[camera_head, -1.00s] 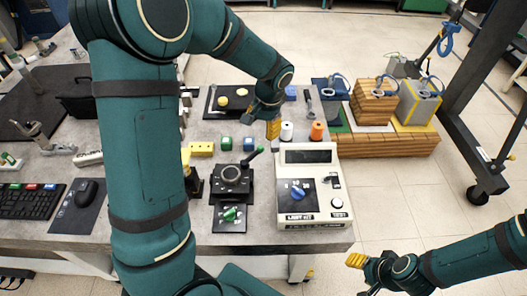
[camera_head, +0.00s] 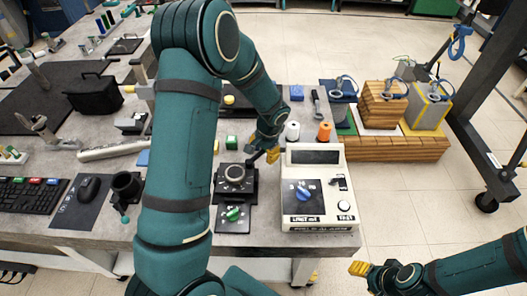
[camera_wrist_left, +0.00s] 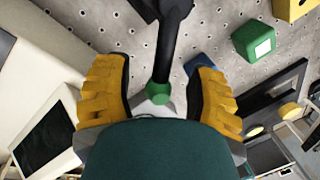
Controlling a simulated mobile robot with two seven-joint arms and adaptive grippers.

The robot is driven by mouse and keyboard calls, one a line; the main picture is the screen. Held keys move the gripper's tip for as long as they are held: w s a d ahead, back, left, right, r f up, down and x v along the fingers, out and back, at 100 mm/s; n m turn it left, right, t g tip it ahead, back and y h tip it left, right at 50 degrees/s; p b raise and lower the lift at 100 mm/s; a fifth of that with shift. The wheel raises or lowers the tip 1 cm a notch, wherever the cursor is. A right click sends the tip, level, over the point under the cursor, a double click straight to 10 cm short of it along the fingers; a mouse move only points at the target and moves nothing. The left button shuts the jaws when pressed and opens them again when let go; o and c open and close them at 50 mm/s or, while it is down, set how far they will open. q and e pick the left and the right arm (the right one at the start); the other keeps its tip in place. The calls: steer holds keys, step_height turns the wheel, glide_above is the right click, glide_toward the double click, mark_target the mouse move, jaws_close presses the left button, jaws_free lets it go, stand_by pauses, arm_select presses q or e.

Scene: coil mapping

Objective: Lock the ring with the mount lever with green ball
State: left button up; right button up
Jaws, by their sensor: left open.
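The black mount with its round ring (camera_head: 235,174) sits on the table, left of the meter box. Its dark lever (camera_head: 252,160) points up and right toward my left gripper (camera_head: 268,156). In the left wrist view, the black lever (camera_wrist_left: 170,45) ends in a green ball (camera_wrist_left: 158,92) between the yellow fingers of my left gripper (camera_wrist_left: 160,98). The fingers are open, with visible gaps either side of the ball. The ball is hidden by the gripper in the head view. My right gripper (camera_head: 358,268) is at the lower right, away from the table; its jaw opening is unclear.
The white meter box (camera_head: 316,211) stands close right of the mount. A panel with a green knob (camera_head: 233,214) lies in front. White (camera_head: 292,131) and orange (camera_head: 324,132) spools stand behind the box. A green cube (camera_head: 232,142) sits behind the mount.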

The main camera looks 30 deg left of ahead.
arm_select(q)
steer(key=shift+f, duration=0.2)
jaws_close()
